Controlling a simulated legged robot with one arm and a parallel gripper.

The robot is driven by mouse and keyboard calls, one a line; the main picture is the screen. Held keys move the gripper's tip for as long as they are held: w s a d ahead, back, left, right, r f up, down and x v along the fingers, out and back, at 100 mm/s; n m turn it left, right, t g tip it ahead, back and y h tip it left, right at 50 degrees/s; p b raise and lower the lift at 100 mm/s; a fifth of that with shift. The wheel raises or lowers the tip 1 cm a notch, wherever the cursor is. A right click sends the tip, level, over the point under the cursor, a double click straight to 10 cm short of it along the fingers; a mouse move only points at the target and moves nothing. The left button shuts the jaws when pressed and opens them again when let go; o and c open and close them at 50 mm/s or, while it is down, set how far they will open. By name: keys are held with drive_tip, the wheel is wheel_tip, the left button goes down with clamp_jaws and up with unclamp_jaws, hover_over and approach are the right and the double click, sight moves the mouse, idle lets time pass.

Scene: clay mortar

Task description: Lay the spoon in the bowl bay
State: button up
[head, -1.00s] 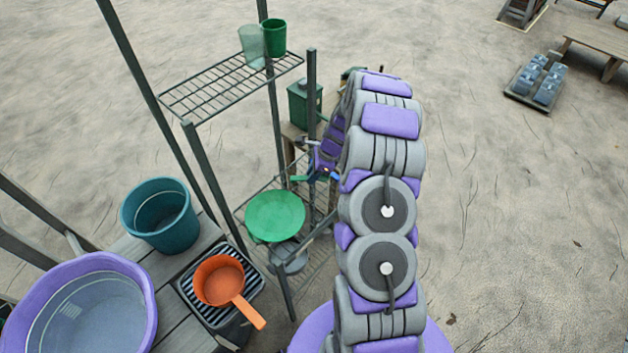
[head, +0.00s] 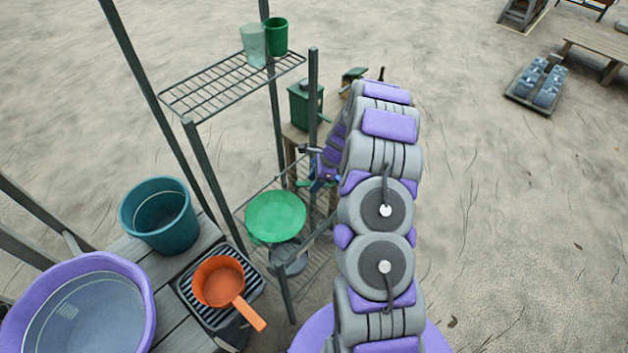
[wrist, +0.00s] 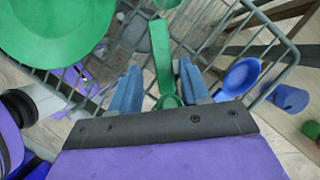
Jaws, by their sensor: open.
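A long green utensil (wrist: 160,50), spoon-like, lies between the two blue fingers of my gripper (wrist: 160,72) in the wrist view. The fingers are apart and I see a gap on both sides of it. A blue oval piece (wrist: 240,76), like a spoon's bowl, sits just right of the right finger. A round green bowl or dish (head: 275,216) rests on the lower wire shelf (head: 312,262); it also shows at upper left in the wrist view (wrist: 55,25). In the head view my gripper (head: 320,178) is small and partly hidden by my arm, right of the green dish.
Rack posts (head: 313,100) and an upper wire shelf (head: 225,85) with two cups (head: 276,36) stand close by. A grey pot (head: 288,260) is below the green dish. An orange pan (head: 220,284), teal bucket (head: 160,214) and purple tub (head: 140,300) stand at left. The right-hand ground is mostly clear.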

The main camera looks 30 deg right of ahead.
drive_tip(key=p+v, duration=0.3)
drive_tip(key=v, duration=0.9)
drive_tip(key=s+a+r+n+g, duration=0.2)
drive_tip(key=s+a+r+n, duration=1.05)
drive_tip(key=a+r, duration=0.5)
drive_tip(key=s+a+r+n+g+h, duration=0.1)
drive_tip(key=s+n, duration=0.4)
drive_tip(key=s, duration=0.7)
drive_tip(key=s+a+r+n+h, duration=0.2)
drive_tip(key=s+n, duration=0.3)
drive_tip(key=s, duration=0.8)
drive_tip(key=shift+a+r+g+h, duration=0.4)
drive_tip(key=shift+r+h, duration=0.1)
drive_tip(key=shift+r, duration=0.25)
drive_tip(key=shift+w+n, duration=0.1)
drive_tip(key=shift+n, duration=0.15)
